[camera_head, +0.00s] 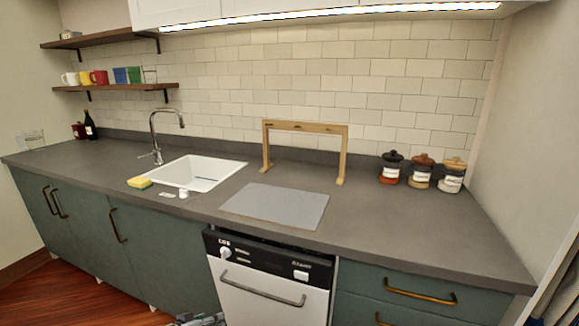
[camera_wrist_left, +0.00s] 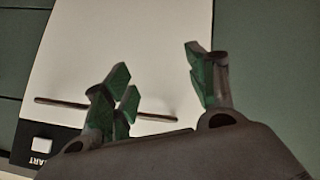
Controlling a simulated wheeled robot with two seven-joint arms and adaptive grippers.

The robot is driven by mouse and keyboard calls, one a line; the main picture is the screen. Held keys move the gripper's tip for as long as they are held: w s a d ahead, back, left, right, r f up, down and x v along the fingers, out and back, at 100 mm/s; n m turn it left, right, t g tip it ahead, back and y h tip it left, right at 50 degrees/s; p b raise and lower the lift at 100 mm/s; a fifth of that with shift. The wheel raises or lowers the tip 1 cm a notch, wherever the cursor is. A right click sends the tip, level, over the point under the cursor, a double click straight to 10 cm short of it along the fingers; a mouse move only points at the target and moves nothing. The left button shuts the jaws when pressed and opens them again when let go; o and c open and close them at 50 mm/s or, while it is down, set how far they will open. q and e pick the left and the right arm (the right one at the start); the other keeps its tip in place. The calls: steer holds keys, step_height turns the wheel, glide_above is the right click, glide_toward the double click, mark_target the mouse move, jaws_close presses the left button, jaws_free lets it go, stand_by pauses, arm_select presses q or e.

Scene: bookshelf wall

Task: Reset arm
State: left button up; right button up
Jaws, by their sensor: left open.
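My left gripper (camera_wrist_left: 163,85) shows in the left wrist view with its green-padded fingers spread apart. Nothing is between them. Behind the fingers are the white dishwasher front (camera_wrist_left: 95,65) and its dark bar handle (camera_wrist_left: 60,103). I cannot tell the exact gap between fingers and dishwasher. In the head view, a small grey part at the bottom edge, left of the dishwasher (camera_head: 265,300), looks like a piece of my own arm or gripper. The rest of that arm is out of the picture. My right gripper is in neither view.
The grey counter (camera_head: 400,235) carries a white sink (camera_head: 197,172), a yellow sponge (camera_head: 139,182), a grey mat (camera_head: 275,205), a wooden frame (camera_head: 305,127) and three lidded jars (camera_head: 420,172). Drawer handles (camera_head: 420,293) stick out below the counter. The counter's right front is clear.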

arm_select(q)
steer(key=s+a+f+m+g+y, duration=0.3)
steer(key=s+f+g+y, duration=0.1)
steer(key=s+f, duration=0.75)
steer(key=s+d+f+g, duration=0.2)
steer(key=s+d+f, duration=0.2)
steer(key=s+f, duration=0.3)
steer(key=s+d+f+g, duration=0.1)
steer(key=s+d+f, duration=0.4)
steer(key=s, duration=0.4)
steer(key=s+a+r+p, duration=0.2)
steer(key=s+a+p, duration=0.1)
steer(key=s+p, duration=0.8)
steer(key=s+a+r+g+p, duration=0.1)
steer(key=s+a+p, duration=0.3)
steer(key=s+p, duration=0.7)
steer(key=r+p, duration=0.1)
steer(key=p, duration=0.6)
steer(key=shift+n+p, duration=0.3)
steer(key=shift+p, duration=0.05)
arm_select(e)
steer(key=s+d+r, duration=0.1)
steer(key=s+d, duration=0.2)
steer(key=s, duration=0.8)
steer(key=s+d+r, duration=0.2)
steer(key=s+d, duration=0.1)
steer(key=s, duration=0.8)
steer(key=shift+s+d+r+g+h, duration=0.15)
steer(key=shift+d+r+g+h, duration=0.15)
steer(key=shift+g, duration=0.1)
